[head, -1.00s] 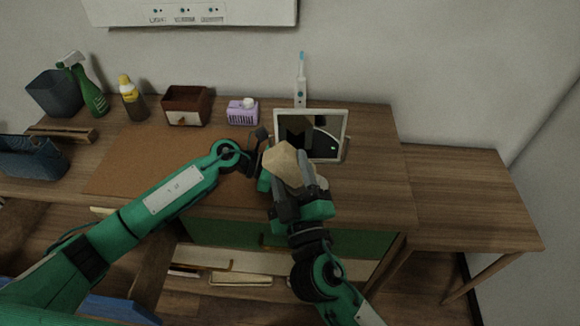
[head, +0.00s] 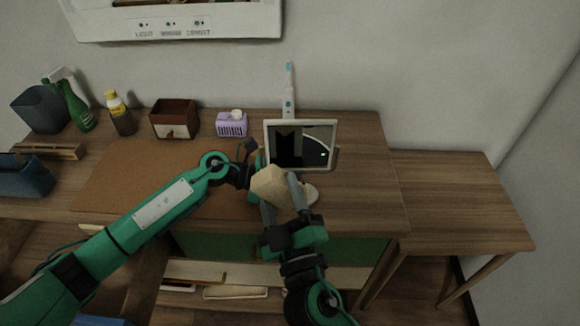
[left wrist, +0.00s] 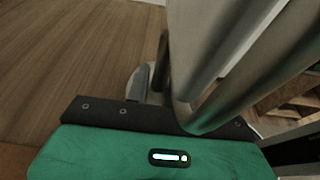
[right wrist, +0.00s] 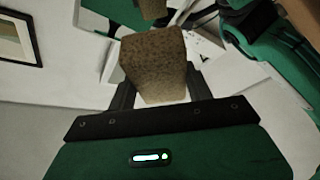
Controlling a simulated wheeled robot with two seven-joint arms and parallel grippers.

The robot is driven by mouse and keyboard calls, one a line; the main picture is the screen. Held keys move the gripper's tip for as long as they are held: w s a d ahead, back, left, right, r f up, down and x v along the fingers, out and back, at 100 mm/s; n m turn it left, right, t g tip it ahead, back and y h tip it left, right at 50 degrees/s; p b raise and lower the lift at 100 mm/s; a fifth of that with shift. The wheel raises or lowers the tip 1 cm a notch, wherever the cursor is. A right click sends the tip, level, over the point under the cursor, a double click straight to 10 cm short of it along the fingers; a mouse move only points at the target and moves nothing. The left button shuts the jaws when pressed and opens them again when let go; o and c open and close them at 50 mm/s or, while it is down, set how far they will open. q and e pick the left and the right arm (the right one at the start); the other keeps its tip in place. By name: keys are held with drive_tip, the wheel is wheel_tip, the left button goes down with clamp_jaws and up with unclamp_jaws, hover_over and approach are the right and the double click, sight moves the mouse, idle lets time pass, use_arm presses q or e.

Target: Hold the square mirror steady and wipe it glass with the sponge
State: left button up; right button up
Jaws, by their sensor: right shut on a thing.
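The square mirror (head: 301,146) stands upright near the back of the wooden desk, with a pale frame and dark glass. My right gripper (head: 283,193) is shut on the tan sponge (head: 269,185), just in front of and below the mirror's lower left; they look apart. The sponge (right wrist: 154,62) also fills the space between the fingers in the right wrist view. My left gripper (head: 254,165) is at the mirror's left edge, its fingertips partly hidden.
A toothbrush (head: 289,90) on a stand is behind the mirror. A purple box (head: 232,124), brown drawer box (head: 174,119), yellow-capped bottle (head: 120,112) and green spray bottle (head: 77,108) line the back. The desk's right side is clear.

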use_arm(q)
drive_tip(key=shift+o, duration=1.4)
